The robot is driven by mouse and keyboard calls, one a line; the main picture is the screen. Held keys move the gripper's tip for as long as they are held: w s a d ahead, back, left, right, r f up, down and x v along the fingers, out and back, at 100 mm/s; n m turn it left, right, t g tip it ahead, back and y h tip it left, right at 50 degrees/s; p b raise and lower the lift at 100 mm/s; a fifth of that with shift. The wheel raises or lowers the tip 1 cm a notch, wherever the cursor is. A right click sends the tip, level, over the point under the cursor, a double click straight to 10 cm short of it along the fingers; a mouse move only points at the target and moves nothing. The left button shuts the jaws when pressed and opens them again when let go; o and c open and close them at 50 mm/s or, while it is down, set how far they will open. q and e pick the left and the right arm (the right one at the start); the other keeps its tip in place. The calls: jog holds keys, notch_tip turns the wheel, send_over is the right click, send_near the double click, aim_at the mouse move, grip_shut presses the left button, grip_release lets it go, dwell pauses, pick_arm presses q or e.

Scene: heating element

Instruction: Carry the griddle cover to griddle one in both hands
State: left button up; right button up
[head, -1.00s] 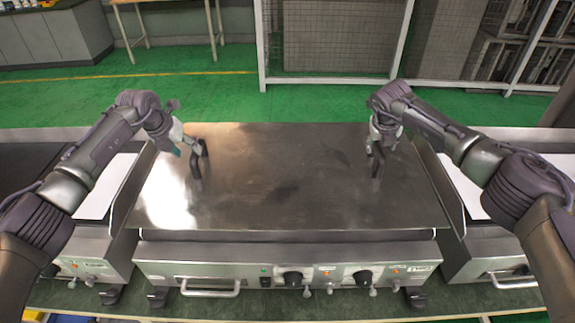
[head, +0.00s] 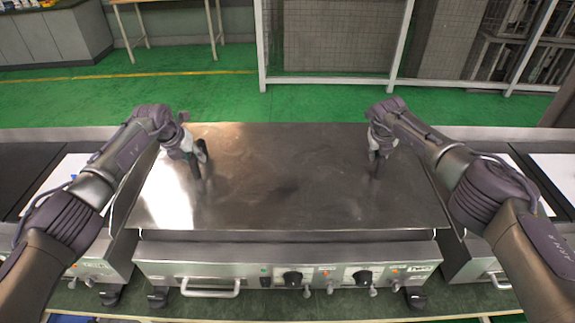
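The griddle cover (head: 290,185) is a broad, flat steel sheet that lies over the middle griddle (head: 340,260), level with its top. A dark upright handle (head: 204,160) stands near its left side, and a dark part shows at its right side. My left gripper (head: 191,150) is at the left handle, its fingers overlapping it. My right gripper (head: 378,148) is at the right side of the cover, by the dark part there. The fingers are too small and dark to tell whether they are closed.
Further griddles stand close on the left (head: 25,165) and right (head: 520,165), each with a dark surface and a white area. The middle griddle's front has knobs and a bar handle (head: 210,288). Green floor and a wire fence (head: 335,35) lie behind.

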pick_arm(q)
grip_shut()
pick_arm(e)
grip_shut()
pick_arm(q)
jog(key=shift+w+r, duration=0.15)
jog(key=shift+r, duration=0.15)
pick_arm(e)
jog(key=shift+w+r, duration=0.15)
jog(key=shift+r, duration=0.1)
